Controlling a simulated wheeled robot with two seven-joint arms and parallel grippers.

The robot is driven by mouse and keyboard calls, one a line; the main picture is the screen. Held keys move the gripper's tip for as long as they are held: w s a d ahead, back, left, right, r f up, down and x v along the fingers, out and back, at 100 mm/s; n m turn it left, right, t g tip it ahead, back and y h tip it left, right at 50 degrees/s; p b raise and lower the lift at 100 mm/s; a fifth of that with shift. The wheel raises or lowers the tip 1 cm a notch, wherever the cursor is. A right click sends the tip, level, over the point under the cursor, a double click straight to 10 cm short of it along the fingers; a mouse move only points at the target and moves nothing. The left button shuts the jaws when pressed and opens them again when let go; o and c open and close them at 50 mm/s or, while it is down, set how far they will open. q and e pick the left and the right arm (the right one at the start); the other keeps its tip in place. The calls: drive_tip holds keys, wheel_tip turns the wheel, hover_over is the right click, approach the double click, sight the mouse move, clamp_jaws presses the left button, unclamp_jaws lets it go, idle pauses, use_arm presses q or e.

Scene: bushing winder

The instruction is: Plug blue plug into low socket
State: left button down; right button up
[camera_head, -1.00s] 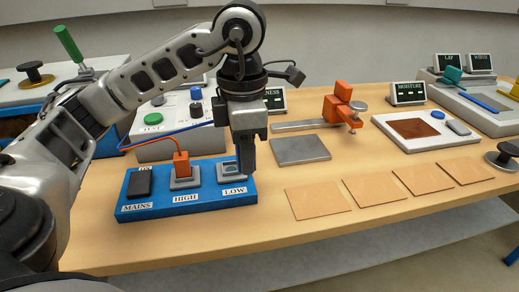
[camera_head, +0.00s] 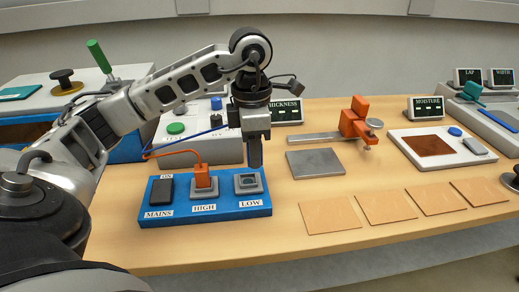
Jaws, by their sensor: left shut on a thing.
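The blue power strip (camera_head: 215,212) lies on the table, with sockets labelled HIGH and LOW and a black MAINS switch (camera_head: 159,188). An orange plug (camera_head: 204,178) stands in the high socket. My left gripper (camera_head: 255,165) points down just above and behind the low socket, its fingers shut. The blue plug itself is hidden by the fingers. My right gripper is not in view.
The grey control box (camera_head: 178,130) stands close behind the strip. A grey metal plate (camera_head: 315,163), an orange clamp (camera_head: 356,122) and several tan sheets (camera_head: 330,216) lie to the right. The table front before the strip is clear.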

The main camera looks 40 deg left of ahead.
use_arm(q)
drive_tip(key=a, duration=0.2)
drive_tip(key=w+a+f, duration=0.1)
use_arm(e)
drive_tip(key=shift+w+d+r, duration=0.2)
use_arm(q)
drive_tip(key=shift+f+b, duration=0.3)
drive_tip(key=shift+f, duration=0.4)
wheel_tip(320, 180, down, 3)
drive_tip(key=shift+f+b, duration=0.1)
drive_tip(key=shift+b, duration=1.15)
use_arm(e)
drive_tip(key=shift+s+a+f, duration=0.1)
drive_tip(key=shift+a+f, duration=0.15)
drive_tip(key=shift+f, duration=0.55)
